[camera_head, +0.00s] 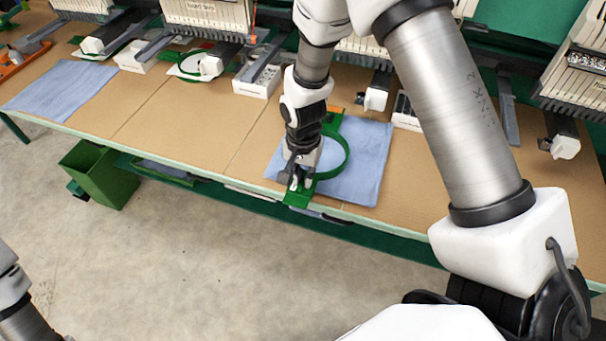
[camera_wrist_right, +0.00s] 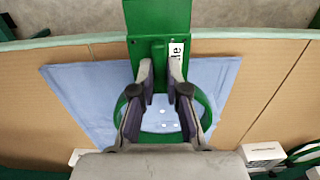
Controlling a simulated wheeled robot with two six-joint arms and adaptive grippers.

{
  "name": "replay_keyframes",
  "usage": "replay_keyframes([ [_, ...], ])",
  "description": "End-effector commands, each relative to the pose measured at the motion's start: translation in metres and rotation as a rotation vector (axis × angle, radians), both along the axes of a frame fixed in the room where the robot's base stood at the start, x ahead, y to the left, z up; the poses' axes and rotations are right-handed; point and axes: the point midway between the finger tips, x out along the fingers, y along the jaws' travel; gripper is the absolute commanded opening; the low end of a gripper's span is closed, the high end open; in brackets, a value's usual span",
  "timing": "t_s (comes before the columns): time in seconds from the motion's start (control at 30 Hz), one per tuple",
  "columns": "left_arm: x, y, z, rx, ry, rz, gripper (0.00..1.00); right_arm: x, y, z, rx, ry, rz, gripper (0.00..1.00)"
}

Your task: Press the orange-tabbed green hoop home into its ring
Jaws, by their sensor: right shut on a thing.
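The green hoop (camera_head: 346,157) is over the blue cloth (camera_head: 372,140) at the table's front edge. An orange tab (camera_head: 336,109) shows at its far end. Its green plate with an upright grip bar (camera_wrist_right: 158,58) is at the near end, with a white label beside the bar. My right gripper (camera_head: 298,178) is shut on the bar; the fingers (camera_wrist_right: 161,72) stand either side of it in the right wrist view. The hoop's left part is hidden behind my right arm. I cannot tell whether hoop and ring are flush. My left gripper is out of view.
Embroidery machine heads (camera_head: 208,14) line the back of the table. Another green hoop with white cloth (camera_head: 195,66) lies under one. A second blue cloth (camera_head: 60,86) lies at left. A green bin (camera_head: 100,176) stands below the table. Bare tabletop (camera_head: 205,120) is free left of the hoop.

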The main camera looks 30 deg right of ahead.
Motion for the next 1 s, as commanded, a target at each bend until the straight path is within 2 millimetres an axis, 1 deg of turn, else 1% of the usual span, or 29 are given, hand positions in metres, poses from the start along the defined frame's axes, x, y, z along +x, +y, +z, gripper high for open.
replay_keyframes([
  [0.27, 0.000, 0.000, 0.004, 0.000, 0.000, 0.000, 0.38, 0.000, 0.000, -0.001, 0.001, 0.001, 0.000, 0.00],
  [0.57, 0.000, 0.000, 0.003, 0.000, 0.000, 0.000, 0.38, 0.000, 0.000, -0.003, 0.000, 0.000, 0.000, 0.00],
  [1.0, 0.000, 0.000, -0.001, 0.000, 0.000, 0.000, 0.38, 0.000, 0.000, -0.011, 0.000, 0.000, 0.000, 0.00],
])
